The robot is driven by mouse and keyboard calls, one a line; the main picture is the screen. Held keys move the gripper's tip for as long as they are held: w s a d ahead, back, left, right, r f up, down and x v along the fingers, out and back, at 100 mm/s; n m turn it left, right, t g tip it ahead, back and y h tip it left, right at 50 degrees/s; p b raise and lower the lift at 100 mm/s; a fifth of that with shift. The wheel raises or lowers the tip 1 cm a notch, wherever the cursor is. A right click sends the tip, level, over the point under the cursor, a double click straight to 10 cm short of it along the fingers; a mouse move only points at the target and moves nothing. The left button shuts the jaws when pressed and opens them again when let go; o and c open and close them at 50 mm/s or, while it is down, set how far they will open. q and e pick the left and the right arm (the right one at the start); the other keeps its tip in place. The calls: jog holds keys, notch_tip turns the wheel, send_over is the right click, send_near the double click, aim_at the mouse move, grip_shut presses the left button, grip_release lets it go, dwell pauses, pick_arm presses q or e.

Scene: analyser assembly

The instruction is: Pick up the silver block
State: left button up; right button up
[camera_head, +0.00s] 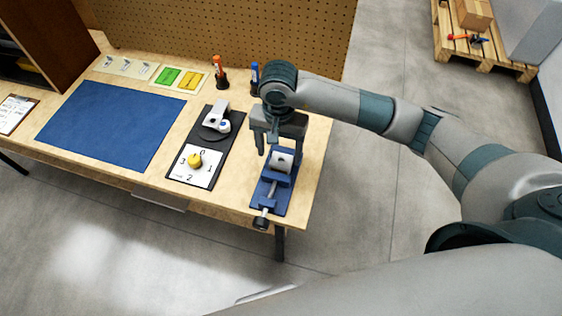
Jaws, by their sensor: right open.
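The silver block (283,161) sits in a blue vise (268,196) near the right end of the table. The block has a dark round mark on its visible face. My right gripper (279,146) is open and points down, just above and behind the block. It looks empty, and part of the block's far side is hidden by it. I cannot tell whether a finger touches the block. My left gripper is not in view.
Left of the vise is a dark board (234,145) with a white clamp-like device and a yellow knob on a dial. A blue mat (110,124) lies further left. Orange (219,72) and blue (254,76) upright tools stand behind. A pegboard (230,32) closes the back.

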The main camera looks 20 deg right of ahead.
aim_at(281, 163)
jog(key=shift+s+d+f, duration=0.1)
jog(key=shift+d+f, duration=0.05)
jog(key=shift+f, duration=0.15)
notch_tip(281, 163, down, 3)
jog(key=shift+d+r+p, duration=0.1)
jog(key=shift+p, duration=0.85)
jog(key=shift+f, duration=0.55)
jog(key=c, duration=1.3)
